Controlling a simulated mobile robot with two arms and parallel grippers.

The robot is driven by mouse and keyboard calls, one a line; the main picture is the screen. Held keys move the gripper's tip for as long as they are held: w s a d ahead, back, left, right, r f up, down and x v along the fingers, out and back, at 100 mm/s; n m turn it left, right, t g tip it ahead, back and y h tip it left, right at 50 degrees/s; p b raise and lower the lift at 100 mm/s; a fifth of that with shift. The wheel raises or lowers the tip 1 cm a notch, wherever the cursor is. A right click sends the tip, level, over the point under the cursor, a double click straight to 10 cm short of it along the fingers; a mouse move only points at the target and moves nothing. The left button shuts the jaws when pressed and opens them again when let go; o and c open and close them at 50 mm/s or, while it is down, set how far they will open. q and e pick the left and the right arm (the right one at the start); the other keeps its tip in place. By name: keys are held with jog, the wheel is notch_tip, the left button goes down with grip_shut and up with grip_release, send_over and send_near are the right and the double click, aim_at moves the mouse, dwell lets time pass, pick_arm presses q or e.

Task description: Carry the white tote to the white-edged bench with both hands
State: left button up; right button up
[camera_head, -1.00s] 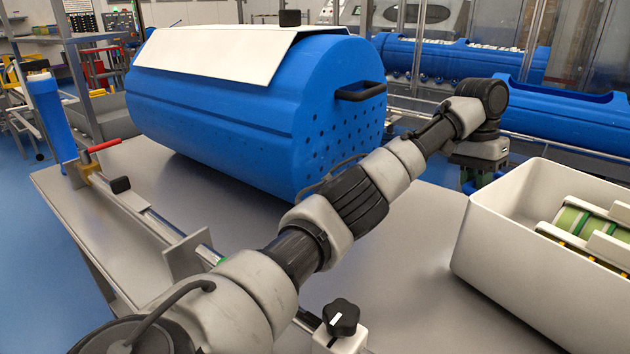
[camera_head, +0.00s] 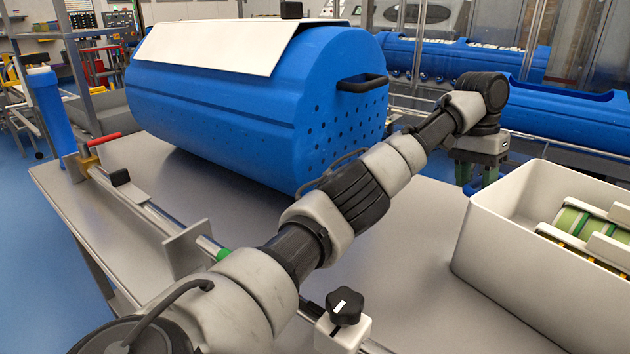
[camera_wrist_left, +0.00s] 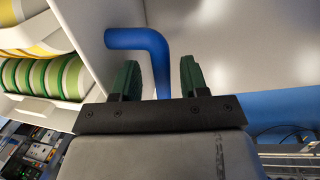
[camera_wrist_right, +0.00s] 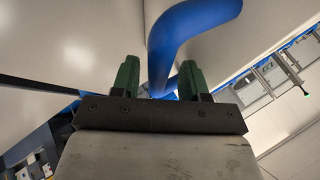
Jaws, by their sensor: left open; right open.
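The white tote (camera_head: 510,235) stands on the grey tabletop at the right of the head view, cut off by the frame edge. It holds green-and-cream spools (camera_head: 585,222) in white racks. My left gripper (camera_head: 478,182) points down beyond the tote's far left corner, its fingers partly seen. In the left wrist view its green fingers (camera_wrist_left: 157,78) are open, with a bent blue handle (camera_wrist_left: 145,40) showing between and beyond them. My right gripper shows only in the right wrist view, where its fingers (camera_wrist_right: 159,80) are open before another blue handle (camera_wrist_right: 180,35). No white-edged bench is clearly identifiable.
A large blue drum (camera_head: 230,105) with a white panel lies on the same grey table (camera_head: 400,285). A rail with a black knob (camera_head: 344,306) runs along the front edge. Blue troughs (camera_head: 575,115) stand behind. Bare tabletop lies between drum and tote.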

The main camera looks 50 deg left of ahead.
pick_arm(q)
notch_tip(320, 180, up, 11)
jog(key=a, duration=0.2)
jog(key=shift+s, duration=0.1)
pick_arm(e)
jog(key=shift+s+r, duration=0.1)
jog(key=shift+r, duration=0.05)
jog(key=v, duration=1.1)
jog(key=shift+d+r, duration=0.25)
jog(key=shift+d, duration=0.1)
jog(key=shift+s, duration=0.15)
